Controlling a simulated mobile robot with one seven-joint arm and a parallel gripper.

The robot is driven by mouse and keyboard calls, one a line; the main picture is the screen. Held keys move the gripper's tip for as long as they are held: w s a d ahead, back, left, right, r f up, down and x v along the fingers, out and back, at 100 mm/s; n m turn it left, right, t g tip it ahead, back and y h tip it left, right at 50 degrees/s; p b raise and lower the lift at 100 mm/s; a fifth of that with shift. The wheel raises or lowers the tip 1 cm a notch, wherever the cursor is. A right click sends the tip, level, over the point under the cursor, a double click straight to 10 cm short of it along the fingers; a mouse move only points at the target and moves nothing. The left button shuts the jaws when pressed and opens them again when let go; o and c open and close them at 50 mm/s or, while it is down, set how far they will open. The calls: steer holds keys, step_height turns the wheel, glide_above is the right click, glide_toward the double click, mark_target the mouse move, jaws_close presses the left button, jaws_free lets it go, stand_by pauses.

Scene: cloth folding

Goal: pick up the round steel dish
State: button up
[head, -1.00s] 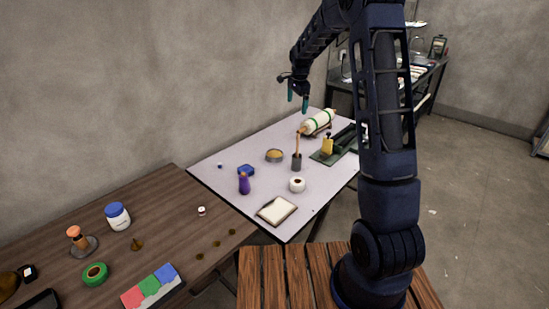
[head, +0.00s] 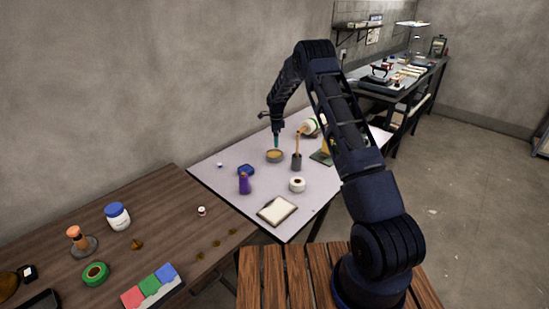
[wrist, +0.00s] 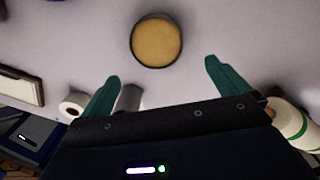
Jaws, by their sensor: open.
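The round steel dish (head: 275,156) sits on the white table, with a yellowish-brown inside and a dark metal rim. In the wrist view the dish (wrist: 156,41) lies at top centre, ahead of the fingertips. My gripper (head: 277,139) points down just above the dish in the head view. In the wrist view my gripper (wrist: 163,72) shows two teal fingers spread wide apart with nothing between them. The dish looks apart from both fingers.
A dark cup with a brown handle (head: 297,160), a white roll (head: 297,185), a purple bottle (head: 244,183), a blue box (head: 246,171) and a framed tray (head: 277,210) stand around the dish. A rolled cloth (head: 309,126) lies behind.

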glide_above(274, 153)
steer(key=d, duration=0.1)
step_height(274, 153, down, 5)
steer(key=shift+f, duration=0.1)
steer(key=shift+s+a+f, duration=0.1)
steer(key=shift+a+f, duration=0.1)
steer(key=shift+f, duration=1.15)
steer(key=shift+s+a+f, duration=0.1)
steer(key=shift+a+f, duration=0.1)
steer(key=shift+f, duration=1.15)
steer(key=c, duration=1.2)
